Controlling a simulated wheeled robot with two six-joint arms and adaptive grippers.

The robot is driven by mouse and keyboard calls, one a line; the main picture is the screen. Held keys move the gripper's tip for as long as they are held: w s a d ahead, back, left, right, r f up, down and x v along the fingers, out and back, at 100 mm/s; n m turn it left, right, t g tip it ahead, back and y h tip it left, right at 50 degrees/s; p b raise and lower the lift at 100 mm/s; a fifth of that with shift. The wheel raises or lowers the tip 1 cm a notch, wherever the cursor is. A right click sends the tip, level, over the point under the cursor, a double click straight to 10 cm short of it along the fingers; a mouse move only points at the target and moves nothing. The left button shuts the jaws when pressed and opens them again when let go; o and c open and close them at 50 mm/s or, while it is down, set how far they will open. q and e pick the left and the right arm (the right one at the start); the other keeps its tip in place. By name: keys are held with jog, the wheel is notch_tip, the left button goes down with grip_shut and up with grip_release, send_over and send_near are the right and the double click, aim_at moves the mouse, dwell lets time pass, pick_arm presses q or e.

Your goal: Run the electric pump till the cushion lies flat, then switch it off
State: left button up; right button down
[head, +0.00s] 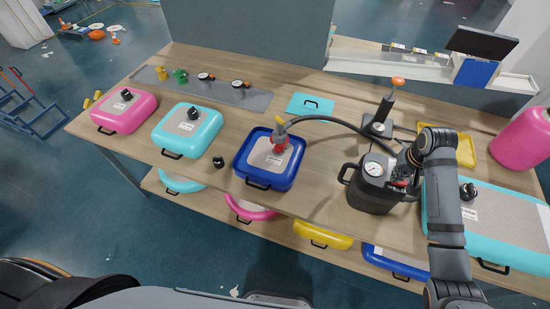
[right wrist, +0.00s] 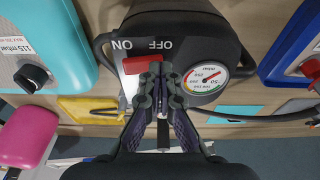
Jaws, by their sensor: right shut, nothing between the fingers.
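The blue cushion (head: 249,167) lies on the table with a grey top panel. A red and yellow hose fitting (head: 278,141) sits on its valve, and a black hose (head: 335,121) runs from there to the pump. The cushion still has visible thickness. The black electric pump (head: 371,195) stands to its right. In the right wrist view, the pump's red switch (right wrist: 138,65) lies below the ON and OFF marks; its setting is unclear. The gauge (right wrist: 206,77) has a red needle. My right gripper (right wrist: 161,82) is shut and empty, its tips at the switch, partly covering it.
Pink (head: 124,111) and turquoise (head: 187,131) cushions lie at the left, with a loose black cap (head: 218,162) nearby. A hand pump (head: 379,126) stands behind the electric pump. A large turquoise mat (head: 500,222) lies at the right. More cushions fill the lower shelf.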

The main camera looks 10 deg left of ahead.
jog(key=shift+w+p+v, duration=0.15)
jog(key=shift+p+v, duration=0.25)
jog(key=shift+v, duration=0.3)
jog(key=shift+w+p+v, duration=0.15)
jog(key=shift+p+v, duration=0.2)
jog(key=shift+v, duration=0.3)
jog(key=shift+d+r, duration=0.15)
jog(key=shift+r, duration=0.2)
jog(key=shift+v, duration=0.8)
jog(key=shift+w, duration=0.15)
dwell(0.5)
